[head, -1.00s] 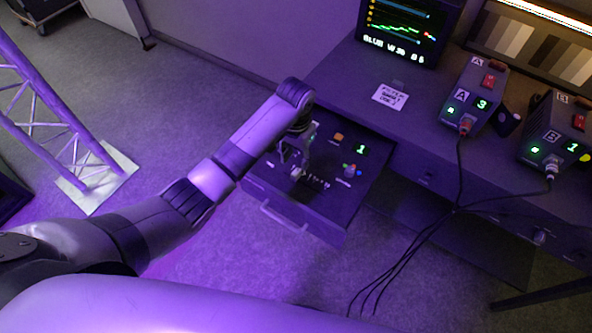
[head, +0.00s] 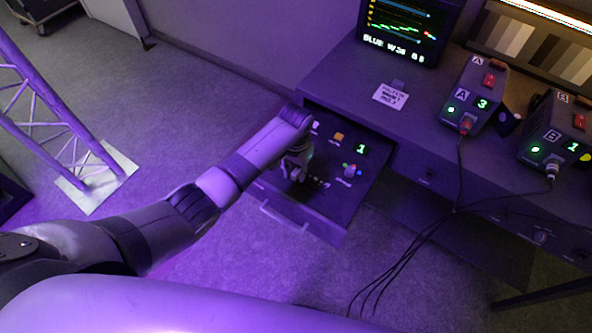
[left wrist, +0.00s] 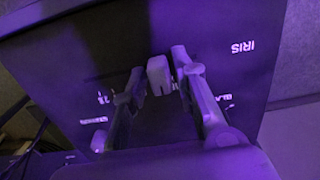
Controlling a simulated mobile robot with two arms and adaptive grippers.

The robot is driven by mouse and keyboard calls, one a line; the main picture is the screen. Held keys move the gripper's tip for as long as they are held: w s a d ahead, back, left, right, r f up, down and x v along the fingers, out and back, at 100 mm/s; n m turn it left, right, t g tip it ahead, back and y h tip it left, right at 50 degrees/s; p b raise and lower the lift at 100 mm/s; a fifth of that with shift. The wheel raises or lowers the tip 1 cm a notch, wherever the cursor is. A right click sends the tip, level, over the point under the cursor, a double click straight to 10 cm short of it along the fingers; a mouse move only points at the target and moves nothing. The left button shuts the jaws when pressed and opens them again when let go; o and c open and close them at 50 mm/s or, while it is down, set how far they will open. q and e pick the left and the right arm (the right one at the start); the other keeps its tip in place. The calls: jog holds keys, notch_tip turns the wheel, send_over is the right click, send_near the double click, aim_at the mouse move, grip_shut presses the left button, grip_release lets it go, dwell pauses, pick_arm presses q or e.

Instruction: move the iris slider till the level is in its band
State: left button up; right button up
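The open drawer panel (head: 335,213) carries small controls and white lettering; the word IRIS (left wrist: 241,47) shows in the left wrist view. My left gripper (head: 297,172) reaches down to this panel. In the left wrist view a pale block-shaped slider knob (left wrist: 159,74) lies between the two fingers of my left gripper (left wrist: 160,80), which are close on both sides of it. The knob's slot is mostly hidden. The monitor (head: 407,30) at the back shows coloured traces and a text line starting BLUE; its band is too small to read. My right gripper is out of view.
On the desk stand box A (head: 474,95) and box B (head: 556,130), with cables hanging in front. A paper card (head: 390,97) lies near the monitor. The drawer has a front handle (head: 283,216). A truss (head: 55,115) on a pale base stands at the left; the floor between is clear.

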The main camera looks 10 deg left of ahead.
pick_arm(q)
grip_shut()
dwell(0.3)
jog(key=shift+s+d+r+p, duration=0.2)
jog(key=shift+d+p, duration=0.15)
jog(key=shift+p, duration=0.35)
jog(key=shift+d+f, duration=0.1)
jog(key=shift+f, duration=0.05)
jog(key=shift+o, duration=1.6)
grip_release()
